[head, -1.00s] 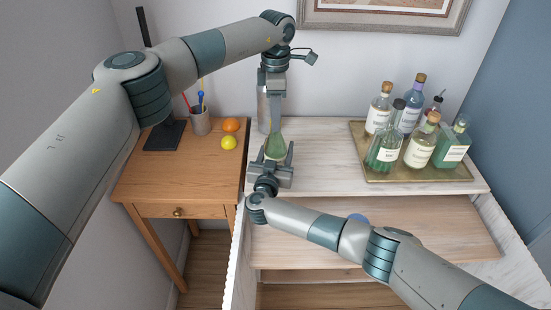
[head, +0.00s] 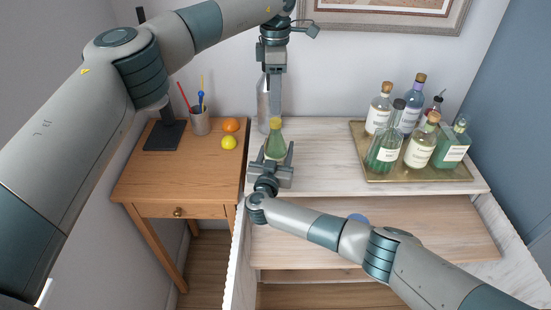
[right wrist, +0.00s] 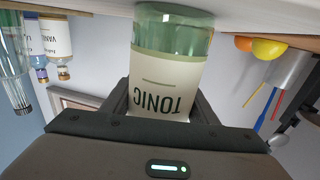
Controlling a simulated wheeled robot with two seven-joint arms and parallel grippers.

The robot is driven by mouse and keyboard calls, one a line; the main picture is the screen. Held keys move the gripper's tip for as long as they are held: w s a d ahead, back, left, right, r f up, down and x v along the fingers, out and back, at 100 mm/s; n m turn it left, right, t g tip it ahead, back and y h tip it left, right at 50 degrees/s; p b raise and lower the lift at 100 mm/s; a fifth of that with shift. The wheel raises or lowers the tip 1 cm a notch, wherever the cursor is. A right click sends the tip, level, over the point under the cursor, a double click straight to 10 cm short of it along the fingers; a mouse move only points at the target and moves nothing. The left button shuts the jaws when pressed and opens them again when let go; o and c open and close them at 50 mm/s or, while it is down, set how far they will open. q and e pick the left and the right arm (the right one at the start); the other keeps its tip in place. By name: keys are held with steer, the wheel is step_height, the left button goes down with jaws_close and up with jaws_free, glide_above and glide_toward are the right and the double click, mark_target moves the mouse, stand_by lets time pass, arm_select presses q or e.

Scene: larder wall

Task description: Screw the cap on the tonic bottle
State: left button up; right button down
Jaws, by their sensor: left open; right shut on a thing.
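The green tonic bottle (head: 276,146) stands upright on the pale top of the larder unit. A yellow cap (head: 275,122) sits on top of its neck. My left gripper (head: 274,108) is open, pointing down just above the cap, and holds nothing. Whether the cap is fully tight cannot be told.
A grey metal bottle (head: 263,112) stands just behind the tonic bottle. A brass tray (head: 370,169) with several bottles is at the right. A wooden side table (head: 150,185) at the left holds a pen cup (head: 200,123), an orange (head: 230,125) and a lemon (head: 229,143).

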arm_select(q)
step_height(320, 180, up, 6)
steer(key=shift+f, duration=0.15)
stand_by(0.3)
arm_select(e)
steer(key=c, duration=0.6)
jaws_free()
steer(key=shift+c, duration=0.2)
steer(key=shift+s, duration=0.1)
steer(key=shift+s+a+f, duration=0.15)
steer(key=shift+s, duration=0.3)
arm_select(q)
step_height(320, 180, down, 3)
steer(key=b, duration=0.3)
arm_select(e)
steer(key=s+a, duration=0.3)
steer(key=s, duration=1.3)
arm_select(q)
steer(key=shift+f, duration=0.1)
